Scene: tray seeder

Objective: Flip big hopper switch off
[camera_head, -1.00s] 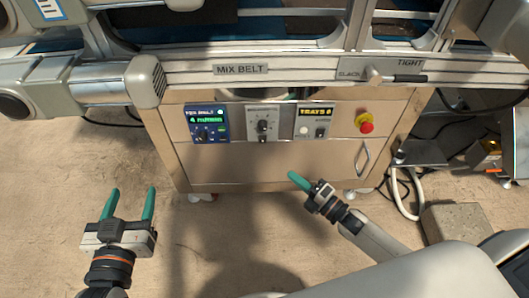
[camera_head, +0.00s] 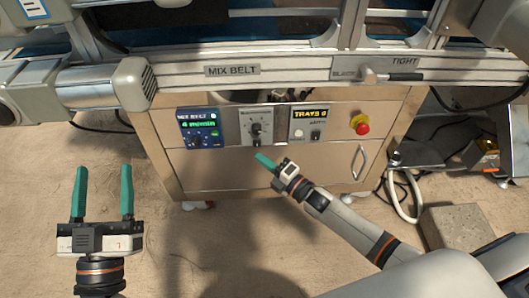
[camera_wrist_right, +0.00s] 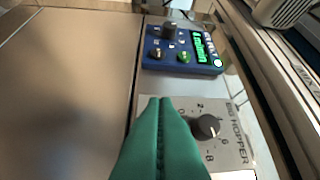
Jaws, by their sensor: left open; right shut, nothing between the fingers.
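The big hopper panel (camera_head: 244,113) is the grey plate in the middle of the cabinet front, with a black dial (camera_head: 256,128). In the right wrist view its label reads BIG HOPPER, and the dial (camera_wrist_right: 207,127) stands beside printed numbers. A small switch (camera_head: 257,142) seems to sit below the dial in the head view; its position is too small to tell. In the wrist view the fingers cover part of the panel. My right gripper (camera_head: 264,161) is shut and empty, just below the panel; its teal fingers (camera_wrist_right: 161,103) point at it. My left gripper (camera_head: 104,170) is open and empty, left of the cabinet.
A blue mix belt box (camera_head: 198,127) with a green display is left of the panel. A trays counter (camera_head: 310,123) and a red emergency button (camera_head: 361,127) are to its right. The conveyor rail (camera_head: 300,72) runs above. A door handle (camera_head: 358,162) is at lower right.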

